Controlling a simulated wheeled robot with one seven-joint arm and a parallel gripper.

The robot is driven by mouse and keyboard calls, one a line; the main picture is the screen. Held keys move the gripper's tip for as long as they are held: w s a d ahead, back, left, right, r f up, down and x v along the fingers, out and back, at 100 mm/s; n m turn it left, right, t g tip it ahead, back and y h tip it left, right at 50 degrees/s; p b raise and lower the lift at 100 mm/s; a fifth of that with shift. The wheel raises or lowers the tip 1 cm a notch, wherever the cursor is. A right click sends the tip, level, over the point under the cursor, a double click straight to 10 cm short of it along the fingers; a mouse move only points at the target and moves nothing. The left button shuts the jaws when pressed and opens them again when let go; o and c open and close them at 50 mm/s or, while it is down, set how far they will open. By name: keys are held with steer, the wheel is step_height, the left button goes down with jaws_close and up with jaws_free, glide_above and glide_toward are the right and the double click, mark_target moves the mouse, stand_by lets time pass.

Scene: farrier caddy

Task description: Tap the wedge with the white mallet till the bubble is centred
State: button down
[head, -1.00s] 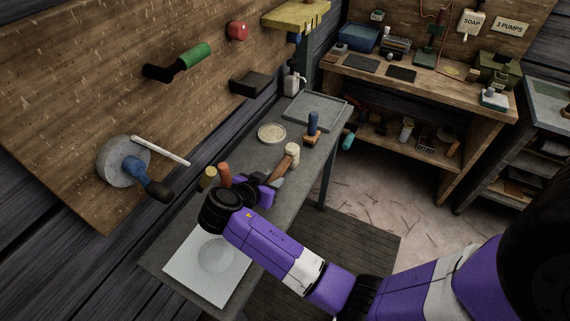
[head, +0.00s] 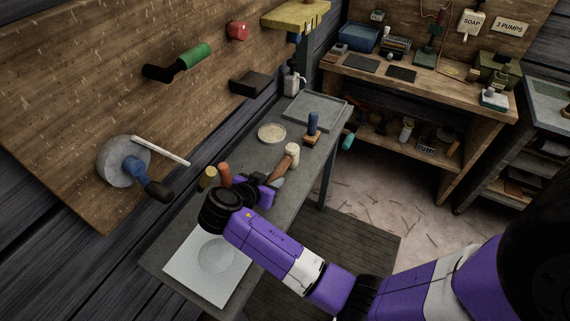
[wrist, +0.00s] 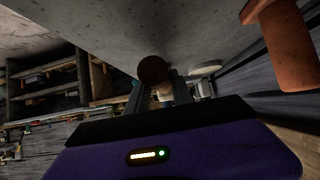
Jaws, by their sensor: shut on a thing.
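In the wrist view the handle's round brown end (wrist: 153,70) shows between the fingers of my gripper (wrist: 158,88), with the pale head partly hidden beyond. I cannot tell whether the mallet touches the bench. I cannot make out the wedge or a bubble in either view.
A white plate (head: 190,268) lies at the near end. Handles jut from the wooden board (head: 110,50).

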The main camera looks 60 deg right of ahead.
steer(key=shift+r, duration=0.1)
steer(key=shift+r+p, duration=1.4)
steer(key=shift+r, duration=0.55)
steer(key=c, duration=2)
jaws_free()
jaws_close()
steer(key=shift+s, duration=0.1)
